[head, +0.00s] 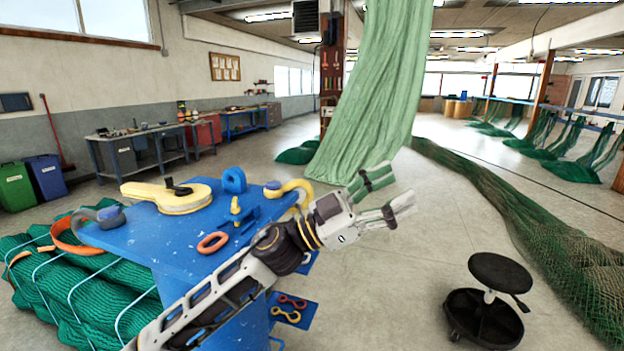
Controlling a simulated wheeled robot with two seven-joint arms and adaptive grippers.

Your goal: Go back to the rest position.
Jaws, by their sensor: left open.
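My left arm reaches in from the bottom left over the blue table (165,247). Its gripper (393,189) is beyond the table's right edge, above the open floor. Its two grey fingers are spread apart with nothing between them. My right gripper does not show in the head view. On the table are a yellow tape reel (168,196), a blue block with a hole (234,180), an orange ring (212,243), a small yellow piece (236,207), a grey hook (98,217) and a yellow hook (291,188). The arm hides part of the table.
Bundled green netting (75,285) lies left of the table. A black wheeled stool (497,275) stands at the right. A green net (372,90) hangs behind the gripper, and a long net (540,235) lies along the right. Bare floor (390,285) lies between table and stool.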

